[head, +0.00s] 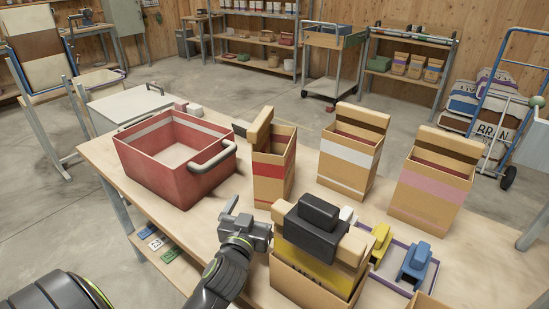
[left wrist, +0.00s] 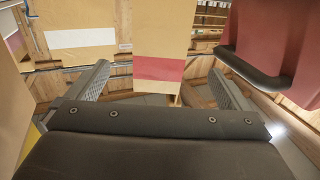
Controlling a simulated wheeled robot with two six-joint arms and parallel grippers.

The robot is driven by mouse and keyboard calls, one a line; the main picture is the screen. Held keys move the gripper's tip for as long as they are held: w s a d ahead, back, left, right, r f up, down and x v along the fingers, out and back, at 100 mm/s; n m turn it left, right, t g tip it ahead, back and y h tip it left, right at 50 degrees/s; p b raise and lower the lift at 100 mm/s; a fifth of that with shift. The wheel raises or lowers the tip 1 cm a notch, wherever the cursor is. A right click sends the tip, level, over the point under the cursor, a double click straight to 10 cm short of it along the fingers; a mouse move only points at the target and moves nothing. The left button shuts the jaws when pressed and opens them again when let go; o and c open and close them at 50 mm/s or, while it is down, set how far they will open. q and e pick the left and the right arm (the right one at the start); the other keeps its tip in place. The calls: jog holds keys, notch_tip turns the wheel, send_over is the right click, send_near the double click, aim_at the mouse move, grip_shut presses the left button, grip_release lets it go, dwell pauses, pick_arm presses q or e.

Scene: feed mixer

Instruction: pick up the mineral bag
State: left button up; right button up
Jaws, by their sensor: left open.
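No readable label tells me which paper bag is the mineral bag. A tan bag with a red band (head: 272,170) stands upright beside the red crate, its folded top tilted. It also shows between the spread fingers in the left wrist view (left wrist: 160,68), ahead of them. My left gripper (head: 236,208) is open and empty, just in front of this bag and apart from it. Other open tan bags have a white band (head: 348,152), a pink band (head: 434,183) and a yellow band (head: 310,264). My right gripper is not in view.
The red crate (head: 165,165) with a grey handle stands left of the gripper. A black object (head: 311,220) sits on the yellow-banded bag. A purple-edged tray (head: 398,288) holds yellow and blue items. Bare wooden table (head: 225,195) lies between crate and bags.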

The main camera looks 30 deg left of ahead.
aim_at(268, 182)
pick_arm(q)
jog(key=x, duration=0.8)
jog(key=shift+w+p, duration=0.1)
jog(key=shift+p, duration=0.2)
jog(key=shift+x, duration=3.45)
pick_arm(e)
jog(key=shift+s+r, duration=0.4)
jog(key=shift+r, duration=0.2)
pick_arm(q)
jog(key=shift+c, duration=0.4)
jog(key=shift+f, duration=0.1)
jog(key=c, duration=1.7)
jog(key=shift+c, duration=0.7)
